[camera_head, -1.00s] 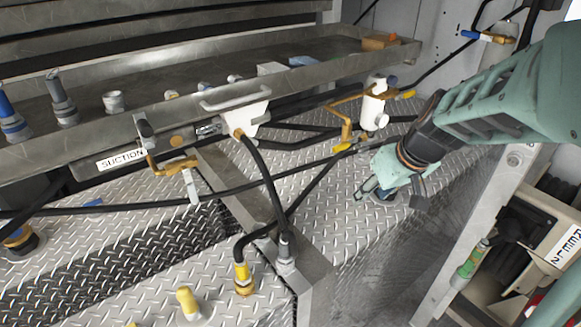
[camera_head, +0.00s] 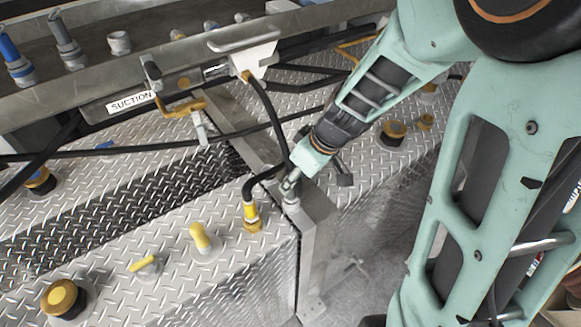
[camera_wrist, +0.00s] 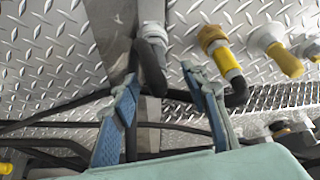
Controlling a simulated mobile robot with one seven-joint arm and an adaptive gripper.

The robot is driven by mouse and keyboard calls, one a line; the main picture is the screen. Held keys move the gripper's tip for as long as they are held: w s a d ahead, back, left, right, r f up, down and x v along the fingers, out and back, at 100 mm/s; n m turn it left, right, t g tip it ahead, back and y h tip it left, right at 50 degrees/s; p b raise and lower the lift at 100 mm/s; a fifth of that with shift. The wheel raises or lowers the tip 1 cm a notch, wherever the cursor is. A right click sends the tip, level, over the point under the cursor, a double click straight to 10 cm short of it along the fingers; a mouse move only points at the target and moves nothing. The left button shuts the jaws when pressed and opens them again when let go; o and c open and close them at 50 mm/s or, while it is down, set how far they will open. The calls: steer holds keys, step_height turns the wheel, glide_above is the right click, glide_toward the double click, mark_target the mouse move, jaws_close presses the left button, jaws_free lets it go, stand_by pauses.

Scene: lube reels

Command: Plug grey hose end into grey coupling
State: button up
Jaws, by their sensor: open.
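The grey hose end (camera_wrist: 152,38) stands on the metal frame corner, with its black hose (camera_wrist: 151,68) bending up from it. In the head view my gripper (camera_head: 289,184) is right at this hose end and covers most of it. In the wrist view my gripper (camera_wrist: 168,82) is open, its two blue fingers apart on either side of the black hose. I cannot tell whether either finger touches it. A grey fitting (camera_head: 68,46) and a short light-grey fitting (camera_head: 120,42) stand on the shelf at upper left; which part is the grey coupling is unclear.
A yellow-collared hose end (camera_head: 251,217) stands close to my gripper. A yellow-capped fitting (camera_head: 203,240) and a yellow-and-black cap (camera_head: 63,298) stand on the diamond plate (camera_head: 120,225). Black hoses cross behind. A white handled unit (camera_head: 246,55) hangs on the shelf edge.

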mark_target(291, 194)
steer(key=shift+w+x, duration=0.2)
steer(key=shift+x, duration=2.5)
steer(key=shift+d, duration=0.2)
steer(key=shift+c, duration=0.6)
jaws_close()
